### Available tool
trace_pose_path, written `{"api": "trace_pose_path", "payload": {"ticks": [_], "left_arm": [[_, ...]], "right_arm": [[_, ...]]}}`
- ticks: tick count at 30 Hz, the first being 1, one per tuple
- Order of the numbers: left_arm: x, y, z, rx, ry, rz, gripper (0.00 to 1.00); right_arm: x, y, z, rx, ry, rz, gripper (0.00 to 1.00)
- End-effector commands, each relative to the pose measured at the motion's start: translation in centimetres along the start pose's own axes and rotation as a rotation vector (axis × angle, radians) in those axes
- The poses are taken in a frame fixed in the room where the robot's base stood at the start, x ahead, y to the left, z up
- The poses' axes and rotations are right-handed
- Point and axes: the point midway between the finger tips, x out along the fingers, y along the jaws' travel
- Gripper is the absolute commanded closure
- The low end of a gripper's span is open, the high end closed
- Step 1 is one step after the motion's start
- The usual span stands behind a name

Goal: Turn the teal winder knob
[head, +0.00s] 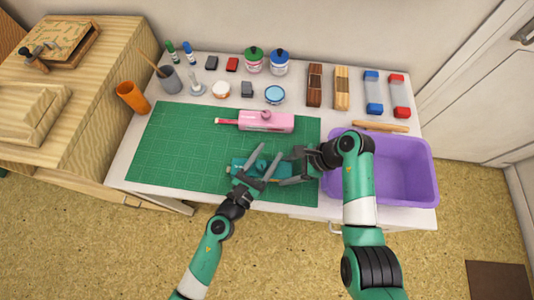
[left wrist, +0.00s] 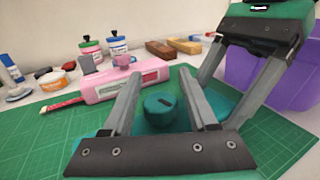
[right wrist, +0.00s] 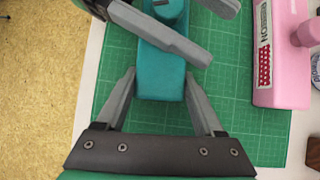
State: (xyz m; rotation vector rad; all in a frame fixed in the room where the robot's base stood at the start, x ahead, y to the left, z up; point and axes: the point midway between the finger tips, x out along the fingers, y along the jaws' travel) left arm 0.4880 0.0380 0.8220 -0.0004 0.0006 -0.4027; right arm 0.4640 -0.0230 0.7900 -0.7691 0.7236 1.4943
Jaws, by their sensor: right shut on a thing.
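The teal winder (head: 239,164) lies on the green cutting mat and is partly covered by my grippers in the head view. Its round teal knob (left wrist: 160,113) has a dark slot on top and also shows at the top of the right wrist view (right wrist: 166,9). My left gripper (head: 269,154) is open, its fingers on either side of the knob, with small gaps visible in the left wrist view. My right gripper (right wrist: 160,82) is shut on the end of the teal winder's body (right wrist: 161,72), one finger on each side.
A pink winder (head: 265,121) with a knob lies just behind on the cutting mat (head: 165,150). A purple bin (head: 410,180) stands to the right, close to my right arm. Jars, ink pads and blocks line the table's back. The mat's left side is clear.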

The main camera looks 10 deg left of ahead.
Motion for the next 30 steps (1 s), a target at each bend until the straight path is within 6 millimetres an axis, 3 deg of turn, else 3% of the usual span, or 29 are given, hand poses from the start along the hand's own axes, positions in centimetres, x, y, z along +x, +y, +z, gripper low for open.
{"api": "trace_pose_path", "payload": {"ticks": [16, 30], "left_arm": [[-0.7, 0.0, -0.1, 0.001, 0.001, 0.002, 0.32], [-10.6, 0.1, -0.1, -0.002, 0.003, 0.003, 0.32]], "right_arm": [[0.0, 0.0, 0.0, 0.000, 0.000, 0.000, 0.79], [0.0, 0.0, 0.0, 0.000, 0.000, 0.000, 0.79]]}}
